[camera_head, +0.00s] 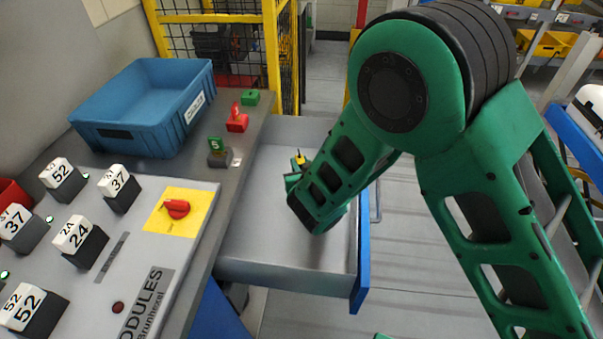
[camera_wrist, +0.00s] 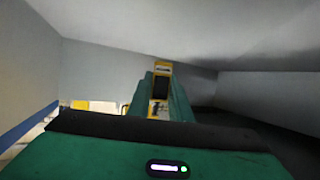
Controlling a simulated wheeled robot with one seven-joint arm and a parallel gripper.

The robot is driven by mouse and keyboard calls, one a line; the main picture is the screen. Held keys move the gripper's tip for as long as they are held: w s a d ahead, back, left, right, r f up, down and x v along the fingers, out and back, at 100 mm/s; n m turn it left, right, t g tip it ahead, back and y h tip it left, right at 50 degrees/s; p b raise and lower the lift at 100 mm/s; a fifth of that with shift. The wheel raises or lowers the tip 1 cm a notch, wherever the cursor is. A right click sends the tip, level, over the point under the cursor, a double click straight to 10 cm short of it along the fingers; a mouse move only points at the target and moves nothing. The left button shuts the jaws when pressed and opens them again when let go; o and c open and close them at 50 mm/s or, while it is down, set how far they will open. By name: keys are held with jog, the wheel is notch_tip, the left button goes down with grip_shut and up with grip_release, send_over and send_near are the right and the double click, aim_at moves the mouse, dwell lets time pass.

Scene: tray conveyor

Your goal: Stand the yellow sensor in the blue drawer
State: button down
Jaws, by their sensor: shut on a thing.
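The open drawer (camera_head: 265,225) has grey walls and a grey floor. Its blue front panel (camera_head: 361,265) faces right. My gripper (camera_head: 297,177) reaches down into the far part of the drawer, partly hidden behind my green arm. It is shut on the yellow sensor (camera_head: 300,158), which has a dark upper part in the head view. In the wrist view the yellow and black sensor (camera_wrist: 162,67) stands out between the green fingers (camera_wrist: 160,100), with grey drawer walls around it. Whether the sensor touches the drawer floor is hidden.
A blue bin (camera_head: 140,110) stands on the counter left of the drawer. A panel with numbered black-and-white blocks and a red rotary switch (camera_head: 176,208) is in front. The near part of the drawer is empty.

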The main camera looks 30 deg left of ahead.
jog(key=shift+f, duration=1.75)
jog(key=c, duration=1.6)
grip_release()
jog(key=shift+f, duration=0.1)
jog(key=v, duration=0.7)
jog(key=shift+s+d, duration=0.2)
jog(key=shift+r, duration=0.2)
